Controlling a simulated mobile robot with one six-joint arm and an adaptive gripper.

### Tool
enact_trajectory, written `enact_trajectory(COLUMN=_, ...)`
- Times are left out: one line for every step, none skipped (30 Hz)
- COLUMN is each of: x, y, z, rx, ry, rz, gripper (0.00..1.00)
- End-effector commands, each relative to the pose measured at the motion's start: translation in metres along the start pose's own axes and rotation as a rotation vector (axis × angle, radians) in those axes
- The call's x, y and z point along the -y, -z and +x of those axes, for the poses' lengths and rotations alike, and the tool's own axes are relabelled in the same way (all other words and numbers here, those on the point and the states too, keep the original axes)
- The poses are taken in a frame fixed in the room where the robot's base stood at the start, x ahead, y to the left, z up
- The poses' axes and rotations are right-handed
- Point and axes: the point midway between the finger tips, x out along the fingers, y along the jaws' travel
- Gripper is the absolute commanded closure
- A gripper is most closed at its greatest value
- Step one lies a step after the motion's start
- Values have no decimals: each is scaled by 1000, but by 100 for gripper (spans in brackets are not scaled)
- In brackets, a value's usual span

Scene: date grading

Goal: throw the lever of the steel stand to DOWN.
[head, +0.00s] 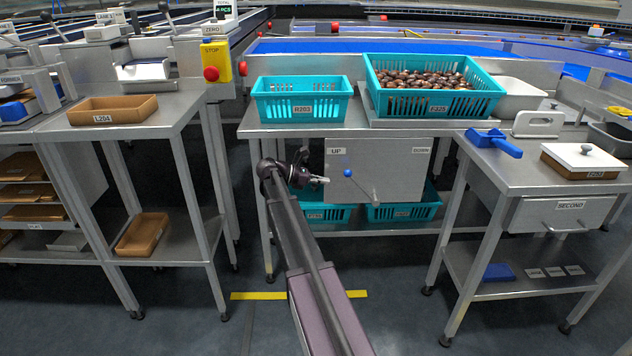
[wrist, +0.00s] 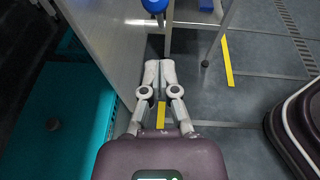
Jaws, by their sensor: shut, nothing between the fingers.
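The steel stand's front panel (head: 395,165) carries an UP label (head: 335,151) at its left and a DOWN label (head: 420,150) at its right. The lever with its blue knob (head: 348,172) leans up and left, toward the UP side. My gripper (head: 325,181) is just left of the knob in the head view, apart from it. In the wrist view my gripper (wrist: 159,62) is shut and empty, beside the panel (wrist: 110,40). The blue knob (wrist: 154,5) shows ahead of the fingertips, cut off by the top edge.
A teal crate R263 (head: 302,113) and a teal crate of dates (head: 437,105) stand on the stand's top. More teal crates (head: 405,212) sit on the lower shelf; one also fills the left of the wrist view (wrist: 60,130). A side table (head: 540,172) stands right.

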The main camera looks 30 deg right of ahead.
Motion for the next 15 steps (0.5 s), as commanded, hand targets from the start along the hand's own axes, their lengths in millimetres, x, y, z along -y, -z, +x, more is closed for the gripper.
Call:
enact_trajectory(x=1, y=2, z=8, rx=0, ry=1, rz=0, gripper=100)
enact_trajectory(x=1, y=2, z=12, rx=0, ry=1, rz=0, gripper=100)
enact_trajectory(x=1, y=-3, z=16, rx=0, ry=1, rz=0, gripper=100)
enact_trajectory(x=1, y=-9, z=17, rx=0, ry=1, rz=0, gripper=100)
enact_trajectory(x=1, y=-11, z=19, rx=0, ry=1, rz=0, gripper=100)
enact_trajectory(x=1, y=-14, z=22, rx=0, ry=1, rz=-1, gripper=100)
enact_trajectory(x=1, y=-17, z=24, rx=0, ry=0, rz=-1, gripper=100)
enact_trajectory(x=1, y=-19, z=26, rx=0, ry=0, rz=-1, gripper=100)
enact_trajectory(x=0, y=-21, z=29, rx=0, ry=0, rz=-1, gripper=100)
enact_trajectory(x=0, y=-23, z=31, rx=0, ry=0, rz=-1, gripper=100)
enact_trajectory(x=0, y=-24, z=33, rx=0, ry=0, rz=-1, gripper=100)
enact_trajectory(x=0, y=-26, z=35, rx=0, ry=0, rz=-1, gripper=100)
enact_trajectory(x=0, y=-27, z=36, rx=0, ry=0, rz=-1, gripper=100)
enact_trajectory(x=0, y=-27, z=37, rx=0, ry=-1, rz=-1, gripper=100)
enact_trajectory(x=0, y=-28, z=38, rx=0, ry=-1, rz=-1, gripper=100)
